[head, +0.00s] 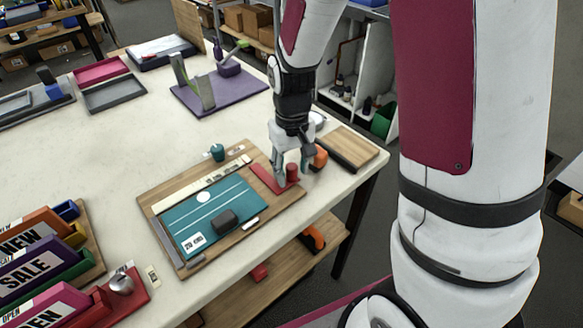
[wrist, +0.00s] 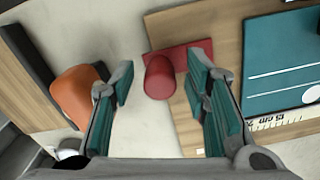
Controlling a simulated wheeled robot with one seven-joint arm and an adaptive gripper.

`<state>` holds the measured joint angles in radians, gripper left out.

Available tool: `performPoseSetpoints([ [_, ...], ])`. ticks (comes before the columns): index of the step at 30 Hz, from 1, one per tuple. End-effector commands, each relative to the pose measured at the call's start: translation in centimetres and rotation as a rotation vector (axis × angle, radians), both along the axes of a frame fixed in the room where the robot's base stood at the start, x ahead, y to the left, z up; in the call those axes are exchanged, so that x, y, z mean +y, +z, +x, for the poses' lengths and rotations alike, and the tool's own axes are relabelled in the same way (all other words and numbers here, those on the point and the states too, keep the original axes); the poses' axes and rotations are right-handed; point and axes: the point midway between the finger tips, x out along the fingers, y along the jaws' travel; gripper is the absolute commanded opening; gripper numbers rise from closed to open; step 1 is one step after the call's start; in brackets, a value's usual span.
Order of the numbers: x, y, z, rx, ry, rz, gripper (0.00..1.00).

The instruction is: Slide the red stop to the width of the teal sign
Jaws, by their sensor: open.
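The red stop (head: 268,179) is a flat red bar with an upright round red knob (head: 292,172), at the right end of a wooden board (head: 288,204). The teal sign (head: 228,203) lies flat on the board, with white lines, a white dot and a dark block (head: 225,221) on it. A bare strip of wood shows between sign and stop. My gripper (head: 291,170) points down over the knob, fingers apart. In the wrist view the red knob (wrist: 159,78) stands between the open teal-padded fingers (wrist: 162,95), with no contact visible.
A scale strip (head: 203,184) runs along the board's far edge. An orange object (head: 320,157) and a wooden panel (head: 346,147) lie right of my gripper. A small teal pot (head: 217,152) stands behind the board. Signs (head: 35,240) and a red tray (head: 122,297) are at left front.

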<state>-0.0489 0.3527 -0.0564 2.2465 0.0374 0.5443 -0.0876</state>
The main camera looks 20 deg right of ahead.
Motion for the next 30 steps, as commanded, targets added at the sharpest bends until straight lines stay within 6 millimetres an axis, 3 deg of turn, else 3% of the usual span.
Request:
performPoseSetpoints([
  [10, 0.0, -0.4, 0.0, -0.001, 0.000, 0.000, 0.42],
  [15, 0.0, -0.3, 0.0, -0.001, 0.000, 0.000, 0.04],
  [16, 0.0, -0.3, 0.0, -0.001, 0.000, 0.000, 0.00],
  [23, 0.3, -0.3, -0.1, -0.001, 0.002, 0.000, 0.00],
  [30, 3.3, -0.2, -1.1, 0.000, 0.005, 0.000, 0.00],
])
